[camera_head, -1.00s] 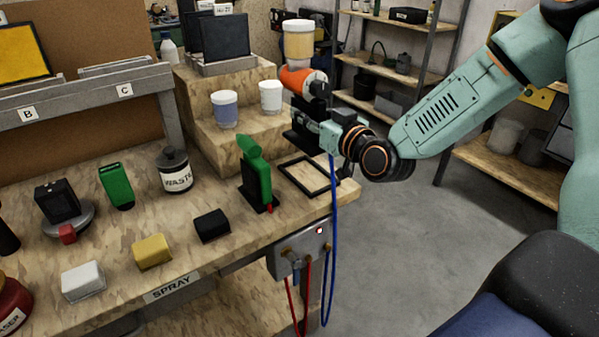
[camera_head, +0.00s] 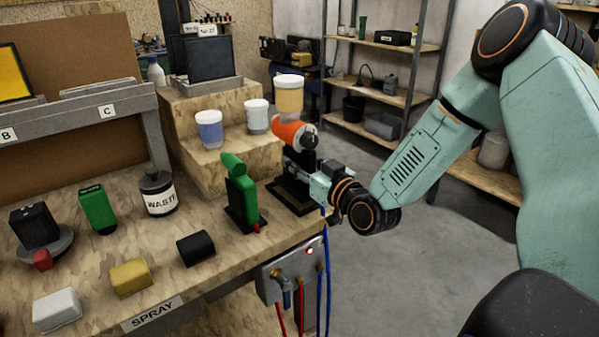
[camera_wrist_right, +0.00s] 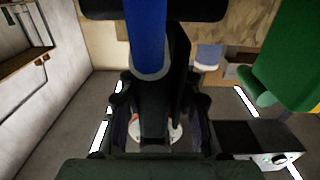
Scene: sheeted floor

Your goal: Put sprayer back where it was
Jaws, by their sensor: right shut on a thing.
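The sprayer has an orange body (camera_head: 294,133), a yellowish cup (camera_head: 289,96) on top and a black lower part. It stands upright at the right end of the bench, over the black-framed spot (camera_head: 292,207) beside the green sprayer (camera_head: 241,194). I cannot tell whether its base touches the bench. My right gripper (camera_head: 308,176) is shut on the sprayer's lower part from the right. In the right wrist view the dark handle (camera_wrist_right: 152,105) sits between the fingers, with the blue hose (camera_wrist_right: 147,35) at its end. My left gripper is not in view.
Stepped wooden blocks (camera_head: 235,155) with a blue cup (camera_head: 209,129) and a white cup (camera_head: 257,116) stand behind. A WASTE jar (camera_head: 158,193) and small coloured blocks lie left. A hose box (camera_head: 292,268) hangs at the bench edge. Open floor lies right.

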